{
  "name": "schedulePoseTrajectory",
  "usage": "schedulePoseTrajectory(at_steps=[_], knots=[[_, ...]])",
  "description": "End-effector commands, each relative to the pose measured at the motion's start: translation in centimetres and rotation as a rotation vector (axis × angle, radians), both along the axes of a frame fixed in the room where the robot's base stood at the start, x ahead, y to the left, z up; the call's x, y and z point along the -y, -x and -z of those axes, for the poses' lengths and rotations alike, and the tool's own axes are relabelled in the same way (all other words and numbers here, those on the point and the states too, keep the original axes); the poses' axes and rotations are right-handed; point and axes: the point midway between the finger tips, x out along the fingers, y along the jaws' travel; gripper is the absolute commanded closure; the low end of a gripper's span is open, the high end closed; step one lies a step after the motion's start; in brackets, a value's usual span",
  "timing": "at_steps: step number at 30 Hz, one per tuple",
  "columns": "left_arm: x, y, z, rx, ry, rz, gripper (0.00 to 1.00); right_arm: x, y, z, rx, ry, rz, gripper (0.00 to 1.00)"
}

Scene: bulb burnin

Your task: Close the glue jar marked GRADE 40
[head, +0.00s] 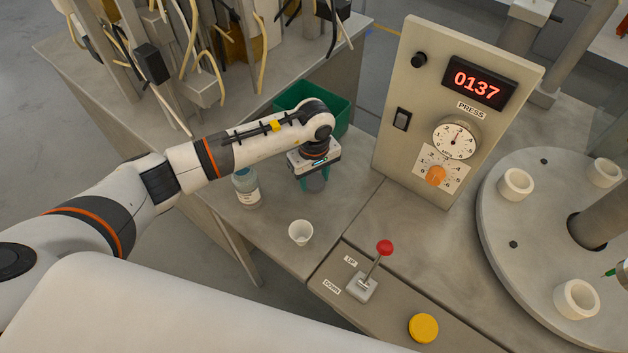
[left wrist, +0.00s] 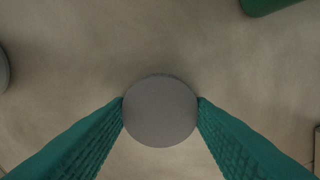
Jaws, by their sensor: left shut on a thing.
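My left gripper (head: 314,180) points down over the bench, left of the press panel. Its teal fingers are shut on a grey round piece (left wrist: 160,110), which shows as a plain disc between the fingertips in the left wrist view. In the head view this grey piece (head: 316,185) sits low, close to the bench top; I cannot tell if it is a lid or a whole jar. A pale bluish jar with a white label (head: 247,190) stands upright to the left of the gripper. Its label is too small to read. My right gripper is not in view.
A green bin (head: 340,112) stands behind the gripper. A small white cup (head: 300,232) is in front. Nearby are the press panel (head: 440,110), a red-knobbed lever (head: 384,248), a yellow button (head: 423,328) and a round turntable with white cups (head: 540,240). Cables hang at the back left.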

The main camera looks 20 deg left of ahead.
Motion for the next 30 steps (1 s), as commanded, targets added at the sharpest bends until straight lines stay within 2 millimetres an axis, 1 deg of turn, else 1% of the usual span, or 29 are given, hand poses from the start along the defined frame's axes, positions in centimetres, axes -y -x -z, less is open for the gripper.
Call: schedulePoseTrajectory(at_steps=[5, 8, 11, 15, 18, 21, 25, 30], knots=[[0.0, 0.0, -0.2, 0.001, 0.0, 0.0, 0.73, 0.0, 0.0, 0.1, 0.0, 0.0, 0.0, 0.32], [0.0, -0.1, -1.0, 0.004, 0.002, 0.0, 0.73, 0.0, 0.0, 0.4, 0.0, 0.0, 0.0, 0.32], [0.0, -0.1, -2.7, 0.006, 0.0, 0.002, 0.73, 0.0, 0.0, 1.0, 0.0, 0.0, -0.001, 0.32], [0.0, -0.2, -5.6, 0.006, 0.0, 0.002, 0.73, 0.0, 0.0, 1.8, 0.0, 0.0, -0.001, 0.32], [0.0, -0.1, -7.4, 0.005, -0.001, 0.001, 0.73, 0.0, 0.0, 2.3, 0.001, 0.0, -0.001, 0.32], [0.0, -0.1, -8.9, 0.003, 0.0, -0.001, 0.73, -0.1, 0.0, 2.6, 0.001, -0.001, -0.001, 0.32], [0.0, 0.0, -9.8, 0.001, 0.001, 0.0, 0.73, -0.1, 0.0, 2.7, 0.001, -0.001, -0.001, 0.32], [0.0, 0.0, -10.1, 0.0, 0.0, 0.0, 0.73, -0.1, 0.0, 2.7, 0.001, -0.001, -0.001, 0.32]])
